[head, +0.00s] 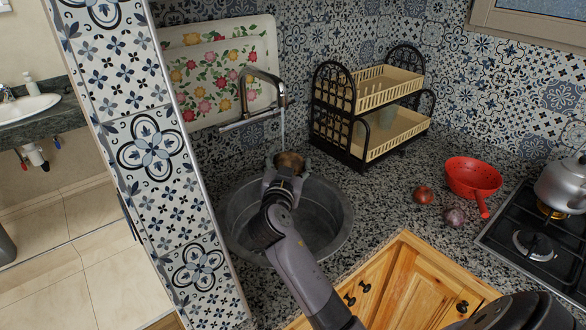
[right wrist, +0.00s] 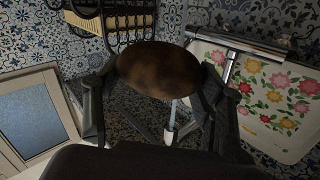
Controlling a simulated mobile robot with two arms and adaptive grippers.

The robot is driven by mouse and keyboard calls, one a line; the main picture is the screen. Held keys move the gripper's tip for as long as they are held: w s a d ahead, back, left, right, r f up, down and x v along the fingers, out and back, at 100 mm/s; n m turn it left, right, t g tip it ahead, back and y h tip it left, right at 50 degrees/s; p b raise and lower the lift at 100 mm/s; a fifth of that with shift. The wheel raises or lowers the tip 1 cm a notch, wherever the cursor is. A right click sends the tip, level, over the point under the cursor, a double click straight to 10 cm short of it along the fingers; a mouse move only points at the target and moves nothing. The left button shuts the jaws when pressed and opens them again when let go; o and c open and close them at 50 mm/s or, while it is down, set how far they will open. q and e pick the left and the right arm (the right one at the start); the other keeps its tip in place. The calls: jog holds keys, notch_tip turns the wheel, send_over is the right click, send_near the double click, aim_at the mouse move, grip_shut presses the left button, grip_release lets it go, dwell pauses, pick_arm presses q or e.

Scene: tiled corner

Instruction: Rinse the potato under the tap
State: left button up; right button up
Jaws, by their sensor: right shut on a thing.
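The brown potato (head: 290,162) is held in my right gripper (head: 284,172) above the round metal sink (head: 335,222). In the right wrist view the potato (right wrist: 158,70) lies between the two dark fingers of the gripper (right wrist: 160,95), which are shut on it. The metal tap (head: 262,74) arches over the sink from the back wall. A thin stream of water (head: 283,125) runs from its spout down to the potato in the head view; whether it strikes the top or passes just behind is hard to tell. My left gripper is not in view.
A two-tier dish rack (head: 368,105) stands right of the sink. A kettle (head: 563,187) is on the stove. Floral trays (head: 220,75) lean behind the tap.

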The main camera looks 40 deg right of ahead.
aim_at(285, 155)
jog(key=w, duration=0.1)
jog(key=w+d+b, duration=0.1)
jog(key=w+b, duration=0.1)
jog(key=shift+w+d+f, duration=0.15)
jog(key=shift+w+f, duration=0.25)
jog(key=shift+w+d+b, duration=0.3)
jog(key=shift+w+b, duration=0.35)
jog(key=shift+w, duration=0.2)
jog(key=shift+d, duration=0.15)
jog(key=shift+s+d, duration=0.2)
jog(key=shift+d, duration=0.15)
jog(key=shift+a, duration=0.15)
jog(key=shift+w+a+b, duration=0.2)
jog(key=shift+a+b, duration=0.15)
jog(key=shift+b, duration=0.15)
